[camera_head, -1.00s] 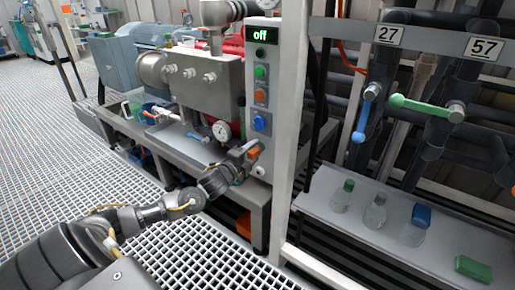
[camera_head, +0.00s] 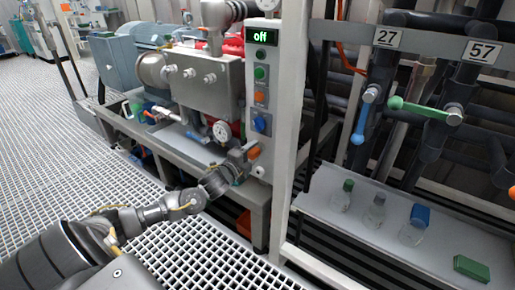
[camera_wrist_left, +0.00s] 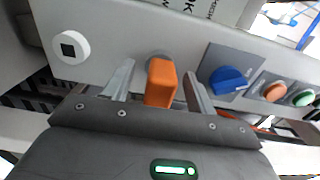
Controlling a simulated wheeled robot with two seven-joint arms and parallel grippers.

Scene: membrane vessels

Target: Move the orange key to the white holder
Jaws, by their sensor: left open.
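The orange key (camera_wrist_left: 161,83) sticks out from a round grey mount on the control panel, just left of the blue knob in the left wrist view. It also shows in the head view (camera_head: 253,152), low on the panel. My left gripper (camera_wrist_left: 157,78) is open, with one finger on each side of the key and visible gaps between. In the head view my left gripper (camera_head: 240,159) is at the panel's lower end. The white holder (camera_wrist_left: 70,47) is a round white ring with a dark square hole, left of the key. My right gripper is not in view.
The panel carries the blue knob (camera_head: 260,123), orange button (camera_head: 260,97), green button (camera_head: 260,72) and a display reading "off" (camera_head: 264,36). A pressure gauge (camera_head: 221,132) stands close left of my gripper. Right of the frame post (camera_head: 288,140), a shelf (camera_head: 340,218) holds several bottles.

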